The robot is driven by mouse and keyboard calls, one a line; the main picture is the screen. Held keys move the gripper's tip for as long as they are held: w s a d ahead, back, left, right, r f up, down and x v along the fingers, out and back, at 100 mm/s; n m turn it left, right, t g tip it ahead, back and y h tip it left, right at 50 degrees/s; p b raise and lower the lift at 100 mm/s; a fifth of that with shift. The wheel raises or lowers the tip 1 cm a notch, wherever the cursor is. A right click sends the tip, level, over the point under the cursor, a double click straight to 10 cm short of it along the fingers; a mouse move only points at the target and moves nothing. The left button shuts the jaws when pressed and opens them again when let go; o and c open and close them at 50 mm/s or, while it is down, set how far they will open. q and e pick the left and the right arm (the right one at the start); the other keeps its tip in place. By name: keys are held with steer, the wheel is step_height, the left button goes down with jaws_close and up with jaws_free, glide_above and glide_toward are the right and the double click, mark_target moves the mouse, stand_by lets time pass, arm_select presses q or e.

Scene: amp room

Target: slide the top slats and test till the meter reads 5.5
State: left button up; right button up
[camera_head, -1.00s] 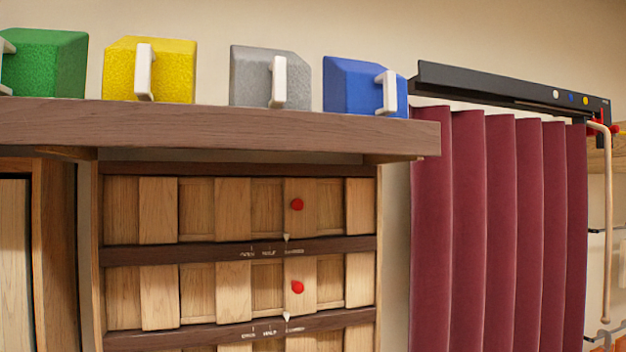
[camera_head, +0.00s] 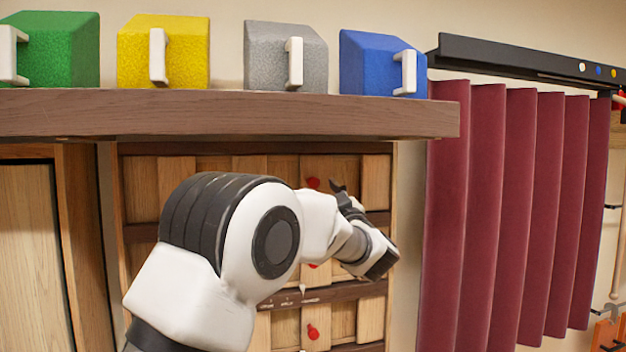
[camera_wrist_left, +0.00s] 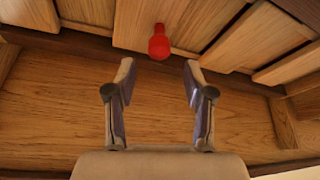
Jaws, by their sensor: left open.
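The slatted wooden panel (camera_head: 140,187) hangs under the shelf, with rows of slats on dark rails. The top row's red knob (camera_head: 313,183) shows just left of my left gripper (camera_head: 347,196), which is at the top row in front of the panel. In the wrist view my left gripper (camera_wrist_left: 158,78) is open and empty. The red knob (camera_wrist_left: 159,43) there is just beyond the fingertips, between their lines and apart from them. My left arm hides much of the panel's middle and left. No meter shows. My right gripper is out of view.
A thick brown shelf (camera_head: 230,115) overhangs the panel and bears green (camera_head: 62,50), yellow (camera_head: 190,50), grey (camera_head: 262,55) and blue (camera_head: 365,62) blocks with white handles. A maroon curtain (camera_head: 490,200) hangs at right from a black rail (camera_head: 500,58). A lower red knob (camera_head: 312,332) shows below my arm.

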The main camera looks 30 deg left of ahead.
mark_target(315, 184)
arm_select(q)
steer(key=p+x, duration=0.1)
steer(key=x, duration=0.1)
steer(key=p+x, duration=0.1)
steer(key=x, duration=0.2)
steer(key=shift+w+a+f, duration=0.15)
steer(key=shift+w, duration=0.25)
steer(key=shift+a+p, duration=0.25)
steer(key=shift+p, duration=0.1)
steer(key=shift+s, duration=0.1)
steer(key=shift+d, duration=0.1)
steer(key=shift+c, duration=0.4)
